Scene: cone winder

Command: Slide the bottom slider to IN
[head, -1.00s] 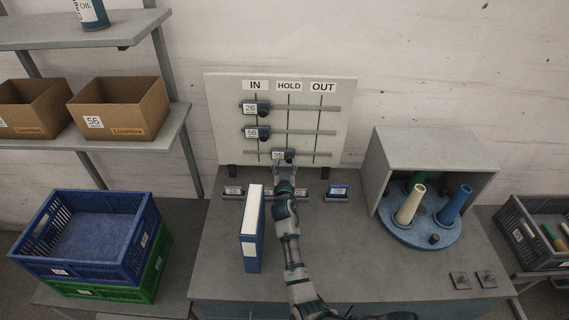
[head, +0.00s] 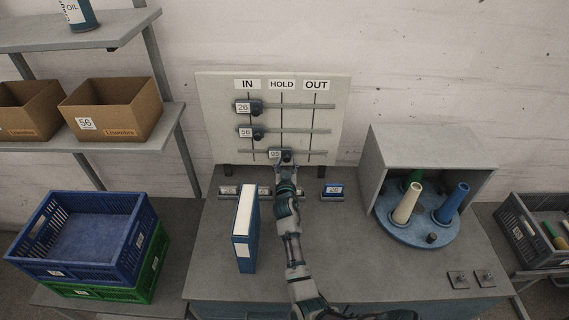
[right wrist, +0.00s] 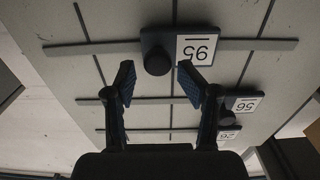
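The white slider board (head: 220,100) stands at the back of the table with columns IN, HOLD and OUT. The bottom slider (head: 274,154), labelled 95, sits at the HOLD line on the lowest rail; it also shows upside down in the right wrist view (right wrist: 196,50). My right gripper (head: 286,167) is just in front of it. In the right wrist view my right gripper (right wrist: 157,80) is open, its blue-padded fingertips on either side of the slider's dark round knob (right wrist: 157,64), with gaps left. The top slider 26 (head: 243,107) and middle slider 56 (head: 245,132) sit at IN. My left gripper is not in view.
A blue-and-white binder (head: 246,230) stands on the table left of my right arm. Small labelled blocks (head: 333,191) lie below the board. A grey open box (head: 430,146) with a cone turntable (head: 405,233) is at right. Blue crate (head: 45,250) at left.

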